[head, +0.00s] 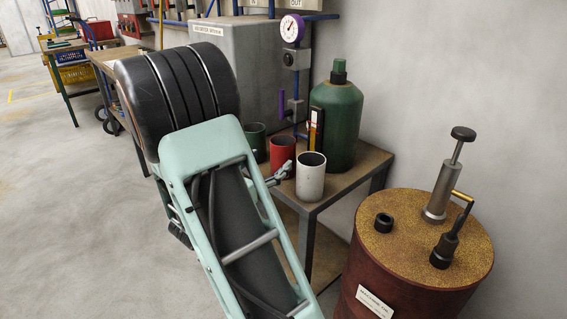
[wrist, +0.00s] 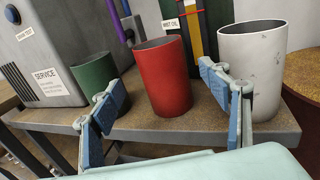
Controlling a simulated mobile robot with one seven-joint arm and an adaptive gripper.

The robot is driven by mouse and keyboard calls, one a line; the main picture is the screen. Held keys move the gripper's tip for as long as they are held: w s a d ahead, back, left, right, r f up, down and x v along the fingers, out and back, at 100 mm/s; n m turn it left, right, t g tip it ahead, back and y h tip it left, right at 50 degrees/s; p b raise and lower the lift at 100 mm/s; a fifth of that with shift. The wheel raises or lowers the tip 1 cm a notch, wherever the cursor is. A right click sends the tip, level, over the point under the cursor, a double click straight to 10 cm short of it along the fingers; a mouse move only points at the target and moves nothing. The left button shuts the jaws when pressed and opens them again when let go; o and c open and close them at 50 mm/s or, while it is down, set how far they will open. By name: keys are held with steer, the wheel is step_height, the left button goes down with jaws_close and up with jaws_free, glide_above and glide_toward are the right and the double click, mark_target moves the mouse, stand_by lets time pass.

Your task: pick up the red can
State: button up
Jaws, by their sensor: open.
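The red can (wrist: 165,78) stands upright and open-topped near the front edge of a small table (wrist: 200,124), in the middle of the wrist view. It also shows in the head view (head: 282,154), partly covered by my arm and gripper. My gripper (wrist: 165,102) is open and empty in front of the red can. Its left finger is in front of the green can (wrist: 94,76), and its right finger is in front of the white can (wrist: 252,62). In the head view my gripper (head: 278,174) is mostly hidden behind my arm.
The green can stands close on the left and the white can on the right. Behind are a large green bottle (head: 337,122) and a grey cabinet (head: 232,50). A rusty drum (head: 405,225) with a pump stands at the right. Open floor (head: 60,200) lies left.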

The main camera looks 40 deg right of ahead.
mark_target(289, 144)
steer(key=shift+b+x, duration=0.65)
steer(key=shift+x, duration=2.9)
steer(key=shift+s+r, duration=0.15)
steer(key=c, duration=1.3)
steer(key=shift+c, duration=0.2)
